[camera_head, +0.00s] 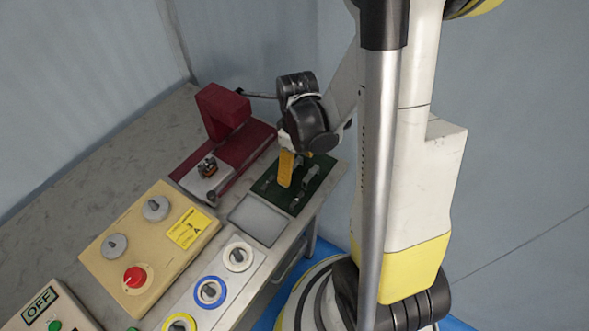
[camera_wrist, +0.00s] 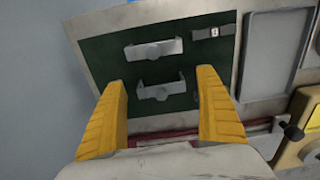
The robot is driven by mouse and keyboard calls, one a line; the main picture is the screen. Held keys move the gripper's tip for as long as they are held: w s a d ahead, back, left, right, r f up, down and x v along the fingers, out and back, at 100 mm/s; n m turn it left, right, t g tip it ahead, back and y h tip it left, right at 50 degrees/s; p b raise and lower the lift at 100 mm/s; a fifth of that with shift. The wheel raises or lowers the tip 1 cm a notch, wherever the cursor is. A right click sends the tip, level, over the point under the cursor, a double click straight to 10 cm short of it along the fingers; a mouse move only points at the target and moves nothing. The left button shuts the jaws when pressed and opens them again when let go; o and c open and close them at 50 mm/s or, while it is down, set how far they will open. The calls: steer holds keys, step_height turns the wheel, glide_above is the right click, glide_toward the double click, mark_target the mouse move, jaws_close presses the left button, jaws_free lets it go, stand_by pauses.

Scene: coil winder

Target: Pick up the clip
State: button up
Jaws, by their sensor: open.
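A dark green board (camera_head: 292,203) lies at the table's right edge and also fills the middle of the wrist view (camera_wrist: 105,60). On it are two grey bracket-shaped pieces, an upper one (camera_wrist: 153,49) and a lower one (camera_wrist: 162,91), plus a small dark strip with a pale mark (camera_wrist: 213,33). I cannot tell for sure which of these is the clip. My gripper (camera_wrist: 163,82) is open, with its yellow fingers on either side of the lower grey piece and nothing held. In the head view my gripper (camera_head: 292,178) is over the board; one finger partly hides it.
A grey tray (camera_head: 258,219) sits beside the board. A dark red machine (camera_head: 223,112) stands behind it. A beige control box (camera_head: 147,246) with knobs and a red button, and a panel with colored rings (camera_head: 210,292), are at the front left.

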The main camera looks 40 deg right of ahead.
mark_target(296, 163)
steer(key=shift+f, duration=0.1)
steer(key=c, duration=0.8)
steer(key=shift+c, duration=0.2)
steer(key=shift+r+p, duration=0.35)
step_height(296, 163, up, 4)
steer(key=shift+r+p, duration=0.1)
steer(key=shift+p, duration=1.1)
steer(key=s+d+r+p, duration=0.3)
steer(key=s+d+r, duration=0.2)
steer(key=s, duration=0.5)
steer(key=shift+d+r+p, duration=0.35)
steer(key=shift+r+p, duration=0.05)
steer(key=shift+r, duration=0.15)
